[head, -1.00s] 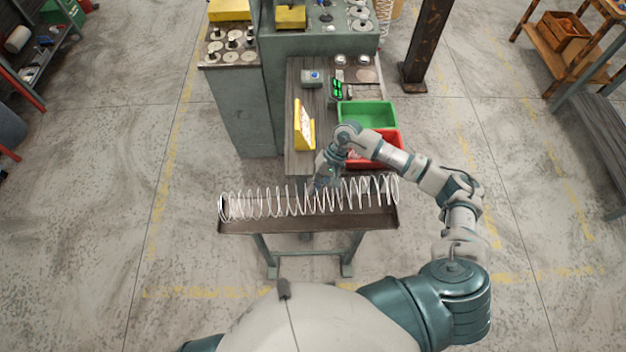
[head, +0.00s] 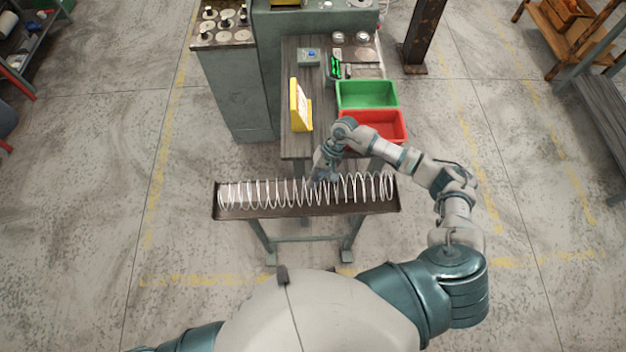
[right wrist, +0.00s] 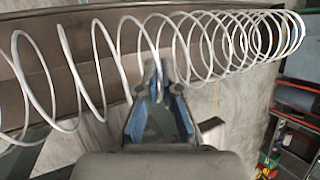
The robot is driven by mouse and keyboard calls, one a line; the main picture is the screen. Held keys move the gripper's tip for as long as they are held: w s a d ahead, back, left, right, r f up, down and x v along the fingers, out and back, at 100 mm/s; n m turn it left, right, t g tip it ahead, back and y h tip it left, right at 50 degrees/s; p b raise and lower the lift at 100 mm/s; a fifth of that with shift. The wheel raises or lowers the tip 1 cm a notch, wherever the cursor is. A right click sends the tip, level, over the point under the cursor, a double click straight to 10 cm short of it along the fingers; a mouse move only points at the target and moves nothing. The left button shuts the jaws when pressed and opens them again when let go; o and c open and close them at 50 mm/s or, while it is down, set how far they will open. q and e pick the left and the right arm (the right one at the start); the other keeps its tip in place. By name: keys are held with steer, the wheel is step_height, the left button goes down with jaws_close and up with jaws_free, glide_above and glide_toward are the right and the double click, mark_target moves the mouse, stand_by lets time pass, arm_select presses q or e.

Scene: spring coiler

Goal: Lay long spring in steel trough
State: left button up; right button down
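The long spring (head: 270,194), a pale wire coil, lies lengthwise along the brown steel trough (head: 310,211) in the head view. Its lower coils overlap the trough; I cannot tell whether they rest on its floor all along. The right wrist view shows the spring (right wrist: 228,45) across the top with the trough (right wrist: 100,72) behind it. My right gripper (head: 322,180) is at the spring's middle, reaching in from the far side. In the right wrist view its fingers (right wrist: 160,78) close together around a coil. My left gripper is out of view.
Beyond the trough stands a bench (head: 292,145) with a red bin (head: 385,120), a green bin (head: 368,90) and a yellow stand (head: 300,105). A grey cabinet (head: 240,95) is at its left. Floor on both sides of the trough is clear.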

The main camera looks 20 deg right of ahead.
steer(key=c, duration=1.2)
jaws_free()
steer(key=shift+d, duration=0.2)
steer(key=shift+c, duration=0.2)
steer(key=v, duration=1.2)
steer(key=shift+f, duration=0.1)
